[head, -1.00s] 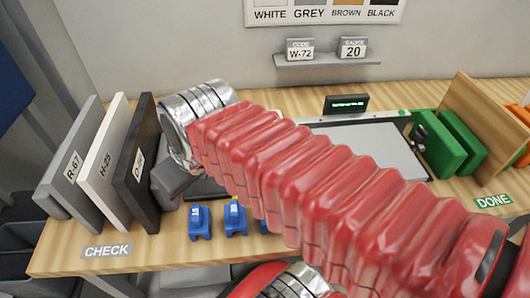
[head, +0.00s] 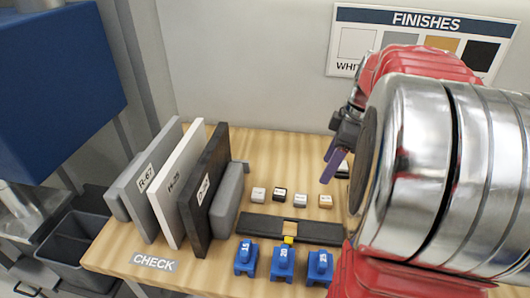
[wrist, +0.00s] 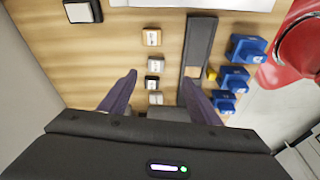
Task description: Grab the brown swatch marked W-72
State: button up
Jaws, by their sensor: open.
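The brown swatch (head: 325,201) is a small block at the right end of a short row on the wooden bench; its marking is too small to read. In the wrist view the brown swatch (wrist: 152,37) is at the far end of the row, beyond the fingertips. White (head: 259,194), black (head: 280,194) and greyish (head: 301,201) swatches stand beside it. My gripper (head: 336,160) is above the bench near the brown swatch, purple fingers apart. In the wrist view my gripper (wrist: 158,80) is open and empty, its fingers either side of the row.
A dark bar fixture (head: 265,226) and several blue blocks (head: 283,262) lie in front of the swatches. Upright panels, including a black one (head: 205,195), stand to the left. A FINISHES chart (head: 420,40) hangs on the wall behind.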

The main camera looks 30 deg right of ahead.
jog(key=s+d+f+n, duration=0.1)
jog(key=s+d, duration=0.1)
jog(key=d, duration=0.4)
jog(key=shift+d+f+n+y, duration=0.3)
jog(key=shift+d+n+y, duration=0.05)
jog(key=shift+n+y, duration=0.05)
send_over(326, 198)
jog(key=s+d, duration=0.2)
jog(key=shift+s+d+f+x, duration=0.15)
jog(key=shift+d+x, duration=0.1)
jog(key=shift+x, duration=1.1)
jog(key=shift+s+d+x, duration=0.15)
jog(key=shift+d+x, duration=0.1)
jog(key=shift+x, duration=1.05)
jog(key=shift+s+d+f+x, duration=0.15)
jog(key=shift+d+x, duration=0.1)
jog(key=shift+x, duration=1.1)
jog(key=shift+x, duration=2.6)
jog(key=shift+w+a+r, duration=0.1)
jog(key=shift+a, duration=0.05)
jog(key=c, duration=1.1)
